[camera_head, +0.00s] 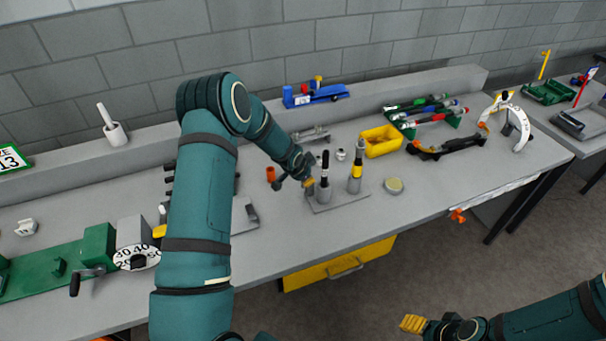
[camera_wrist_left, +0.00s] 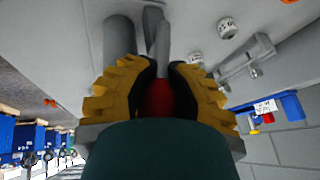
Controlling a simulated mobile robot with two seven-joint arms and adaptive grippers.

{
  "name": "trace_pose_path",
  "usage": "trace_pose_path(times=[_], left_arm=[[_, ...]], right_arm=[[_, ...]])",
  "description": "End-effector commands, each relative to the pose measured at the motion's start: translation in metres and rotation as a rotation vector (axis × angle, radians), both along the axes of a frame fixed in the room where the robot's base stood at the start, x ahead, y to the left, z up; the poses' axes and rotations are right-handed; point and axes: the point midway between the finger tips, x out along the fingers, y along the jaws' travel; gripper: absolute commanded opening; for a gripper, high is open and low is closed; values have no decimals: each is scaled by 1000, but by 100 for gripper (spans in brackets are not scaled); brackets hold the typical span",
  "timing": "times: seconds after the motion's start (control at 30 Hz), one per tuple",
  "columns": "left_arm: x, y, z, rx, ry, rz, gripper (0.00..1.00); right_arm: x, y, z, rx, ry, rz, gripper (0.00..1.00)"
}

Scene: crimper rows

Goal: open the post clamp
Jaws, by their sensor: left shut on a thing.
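A grey base plate (camera_head: 350,199) on the bench carries a black-topped post (camera_head: 324,172) and a post with a yellow band (camera_head: 355,173). My left gripper (camera_head: 309,186) is beside the black-topped post, at its left. In the left wrist view my left gripper (camera_wrist_left: 158,90) has its yellow fingers shut around a red handle-like part (camera_wrist_left: 159,101). A grey lever (camera_wrist_left: 157,32) and a grey cylinder (camera_wrist_left: 119,36) show just beyond the fingers. The fingers and wrist hide most of the red part. My right gripper (camera_head: 412,323) is low at the right, away from the bench; its finger gap is unclear.
A round tin (camera_head: 394,186) lies right of the posts. A green machine with a dial (camera_head: 138,257) is at left.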

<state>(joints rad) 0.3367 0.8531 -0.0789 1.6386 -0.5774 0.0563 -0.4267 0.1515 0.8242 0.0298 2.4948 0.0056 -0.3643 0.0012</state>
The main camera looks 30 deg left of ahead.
Motion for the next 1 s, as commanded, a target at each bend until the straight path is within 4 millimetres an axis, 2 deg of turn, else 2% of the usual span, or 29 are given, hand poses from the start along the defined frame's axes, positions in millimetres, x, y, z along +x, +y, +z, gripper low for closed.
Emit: trace_pose_path(times=[0.53, 0.57, 0.63, 0.67, 1.0], left_arm=[[2, 1, 2, -10, 5, 4, 0], [2, 1, 2, -10, 5, 4, 27], [1, 1, 2, -10, 5, 3, 52], [1, 1, 1, -10, 5, 2, 58], [0, -1, 2, -11, 8, 1, 58]], right_arm=[[0, 0, 2, 0, 0, 0, 57], [0, 0, 2, 0, 0, 0, 57], [0, 0, 2, 0, 0, 0, 57], [0, 0, 2, 0, 0, 0, 57], [0, 0, 2, 0, -1, 0, 57]])
